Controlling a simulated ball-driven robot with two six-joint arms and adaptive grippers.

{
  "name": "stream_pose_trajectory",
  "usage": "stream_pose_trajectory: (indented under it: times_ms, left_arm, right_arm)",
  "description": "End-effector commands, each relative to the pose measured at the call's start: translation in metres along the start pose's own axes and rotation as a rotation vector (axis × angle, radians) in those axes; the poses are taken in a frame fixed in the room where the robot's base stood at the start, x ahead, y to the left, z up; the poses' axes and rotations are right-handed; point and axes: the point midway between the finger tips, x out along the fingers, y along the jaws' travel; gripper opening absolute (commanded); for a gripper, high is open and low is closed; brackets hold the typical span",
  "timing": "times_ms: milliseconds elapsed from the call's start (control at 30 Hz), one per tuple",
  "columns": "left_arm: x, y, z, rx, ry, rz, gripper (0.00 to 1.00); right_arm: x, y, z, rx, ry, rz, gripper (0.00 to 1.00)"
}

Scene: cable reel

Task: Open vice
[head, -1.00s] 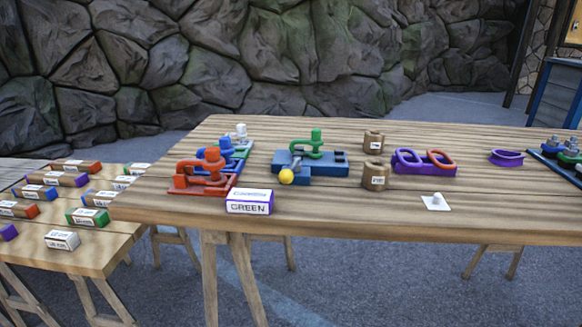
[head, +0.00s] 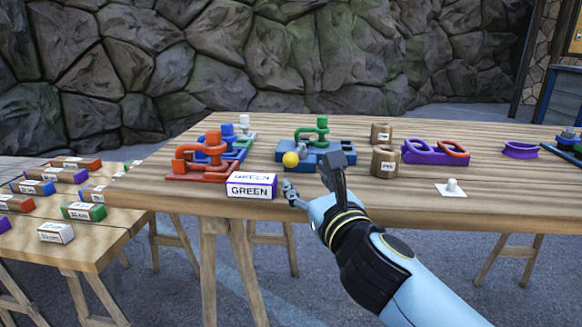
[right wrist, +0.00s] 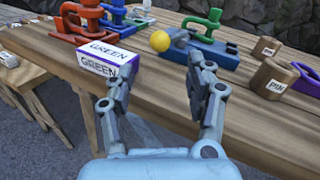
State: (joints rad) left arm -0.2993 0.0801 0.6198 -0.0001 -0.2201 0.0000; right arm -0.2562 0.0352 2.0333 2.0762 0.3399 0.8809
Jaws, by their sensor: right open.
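The vice (head: 325,150) is a blue block on the table with a lever ending in a yellow ball (head: 290,159) at its front. A green clamp-shaped piece (head: 312,131) stands at the vice; I cannot tell whether its jaws grip it. The right wrist view shows the vice (right wrist: 214,53) and yellow ball (right wrist: 160,41) ahead. My right gripper (head: 309,179) is open and empty at the table's front edge, short of the yellow ball and apart from it. Its two fingers (right wrist: 150,92) are spread in the wrist view. My left gripper is not in view.
A white and purple box marked GREEN (head: 251,187) stands left of my right gripper. Red (head: 205,160) and blue clamps stand behind it. Wooden cylinders (head: 385,162) and a purple holder (head: 435,153) stand to the right. A side table (head: 95,245) holds several labelled boxes.

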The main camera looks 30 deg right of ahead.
Motion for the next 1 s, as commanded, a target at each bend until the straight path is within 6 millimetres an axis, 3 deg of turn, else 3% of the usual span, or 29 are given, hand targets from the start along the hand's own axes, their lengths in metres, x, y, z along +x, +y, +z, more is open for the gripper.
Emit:
stream_pose_trajectory:
  times_ms: [533, 700, 1000]
  left_arm:
    - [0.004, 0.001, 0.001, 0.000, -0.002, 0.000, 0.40]
    - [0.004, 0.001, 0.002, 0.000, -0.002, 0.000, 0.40]
    - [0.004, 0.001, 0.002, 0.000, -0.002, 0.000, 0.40]
  right_arm:
    - [0.092, 0.000, 0.000, 0.003, 0.000, 0.000, 0.55]
    - [0.105, 0.000, 0.000, 0.001, 0.000, 0.001, 0.55]
    - [0.106, 0.000, 0.000, 0.001, 0.001, 0.001, 0.52]
